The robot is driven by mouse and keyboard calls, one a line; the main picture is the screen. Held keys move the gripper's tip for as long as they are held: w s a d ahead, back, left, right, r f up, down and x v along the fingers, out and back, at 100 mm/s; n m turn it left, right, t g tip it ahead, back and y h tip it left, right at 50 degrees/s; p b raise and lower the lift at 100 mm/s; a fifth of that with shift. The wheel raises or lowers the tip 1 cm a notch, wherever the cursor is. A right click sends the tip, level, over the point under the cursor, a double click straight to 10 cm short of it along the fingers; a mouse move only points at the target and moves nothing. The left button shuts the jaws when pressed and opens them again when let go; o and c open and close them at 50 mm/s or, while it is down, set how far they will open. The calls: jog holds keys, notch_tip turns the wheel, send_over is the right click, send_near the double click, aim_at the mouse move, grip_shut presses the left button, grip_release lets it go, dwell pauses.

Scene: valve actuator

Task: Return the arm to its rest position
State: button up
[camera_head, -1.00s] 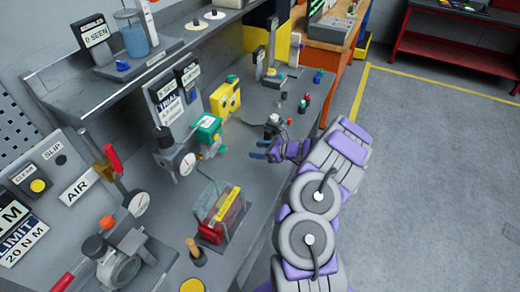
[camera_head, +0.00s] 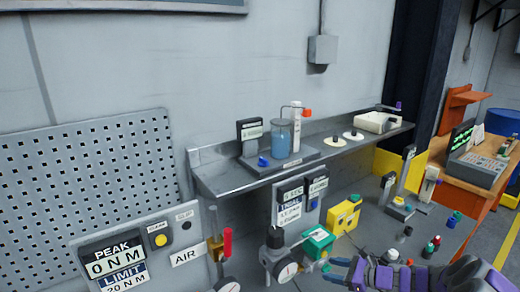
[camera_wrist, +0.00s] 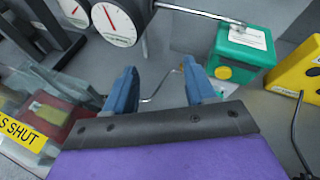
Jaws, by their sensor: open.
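My gripper (camera_wrist: 160,88) is open, with its two blue fingers apart and nothing between them in the wrist view. In the head view my gripper (camera_head: 345,272) is at the bottom edge, its blue fingers pointing left, with the purple and grey arm behind it cut off by the frame. A green box (camera_head: 318,240) is just beyond the fingers; the green box (camera_wrist: 242,50) is at upper right in the wrist view. A round gauge (camera_wrist: 117,22) is at upper left there. My gripper appears apart from both.
A steel shelf (camera_head: 240,184) holds a blue beaker (camera_head: 280,138). A yellow box (camera_head: 345,215) stands behind my gripper. A red box (camera_wrist: 48,120) is at left in the wrist view. Small coloured items (camera_head: 430,248) stand right of my gripper. An orange bench (camera_head: 480,182) is farther right.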

jog(key=s+a+r+n+g+b, duration=0.1)
jog(key=s+a+r+n+g, duration=0.2)
jog(key=s+a+r+n, duration=0.4)
jog(key=s+a+r+n+g, duration=0.3)
jog(key=s+a, duration=0.1)
jog(key=a, duration=0.5)
jog(key=s+a+r+n+g+h, duration=0.1)
jog(key=s+a+n+g, duration=0.15)
jog(key=s, duration=0.35)
jog(key=s+a+r+n+g+h, duration=0.1)
jog(key=s+a+n, duration=0.15)
jog(key=s, duration=0.35)
jog(key=s+d+f+n+h+b, duration=0.1)
jog(key=s+d+n+h, duration=0.3)
jog(key=s, duration=0.6)
jog(key=s+d+n+h+b, duration=0.1)
jog(key=s+d+n+h, duration=0.3)
jog(key=s, duration=0.7)
jog(key=shift+d+f+g+h, duration=0.35)
jog(key=shift+d+f+h, duration=0.05)
jog(key=shift+d, duration=0.45)
